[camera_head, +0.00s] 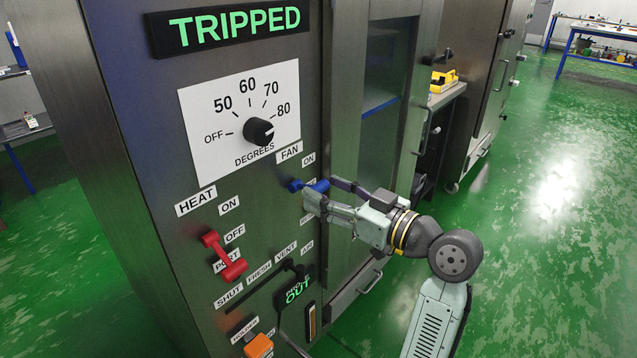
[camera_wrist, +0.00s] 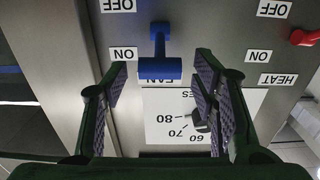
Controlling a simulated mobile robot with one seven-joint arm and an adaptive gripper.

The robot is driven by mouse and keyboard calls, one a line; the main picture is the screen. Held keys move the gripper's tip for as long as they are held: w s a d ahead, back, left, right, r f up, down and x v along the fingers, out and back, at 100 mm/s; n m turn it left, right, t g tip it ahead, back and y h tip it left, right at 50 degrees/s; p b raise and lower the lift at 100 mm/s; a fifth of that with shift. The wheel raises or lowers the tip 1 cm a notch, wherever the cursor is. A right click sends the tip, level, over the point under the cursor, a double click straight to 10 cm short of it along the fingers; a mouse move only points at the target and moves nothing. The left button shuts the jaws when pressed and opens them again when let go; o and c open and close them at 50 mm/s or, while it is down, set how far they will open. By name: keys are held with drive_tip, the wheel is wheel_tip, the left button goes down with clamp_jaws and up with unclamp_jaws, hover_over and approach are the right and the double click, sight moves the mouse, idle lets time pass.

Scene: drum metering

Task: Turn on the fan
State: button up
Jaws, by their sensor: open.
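The blue fan switch (camera_head: 309,186) is on the cabinet front, below the FAN label (camera_head: 289,152) and near its ON label (camera_head: 308,159). In the wrist view, which is upside down, the blue switch (camera_wrist: 160,50) has a stem ending in a crossbar beside FAN and ON. My gripper (camera_head: 322,188) is open at the switch, and partly hides it and the labels below. In the wrist view the fingers of my gripper (camera_wrist: 160,72) stand apart on either side of the crossbar, with gaps showing. No contact is visible.
A red HEAT lever (camera_head: 226,257) is lower left of the fan switch. A temperature dial (camera_head: 258,131) sits above, under a lit TRIPPED sign (camera_head: 223,27). A black vent slider (camera_head: 299,271) and an orange handle (camera_head: 259,345) are below. Green floor (camera_head: 550,200) is open at right.

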drive_tip(key=shift+x, duration=1.3)
drive_tip(key=shift+c, duration=0.4)
clamp_jaws()
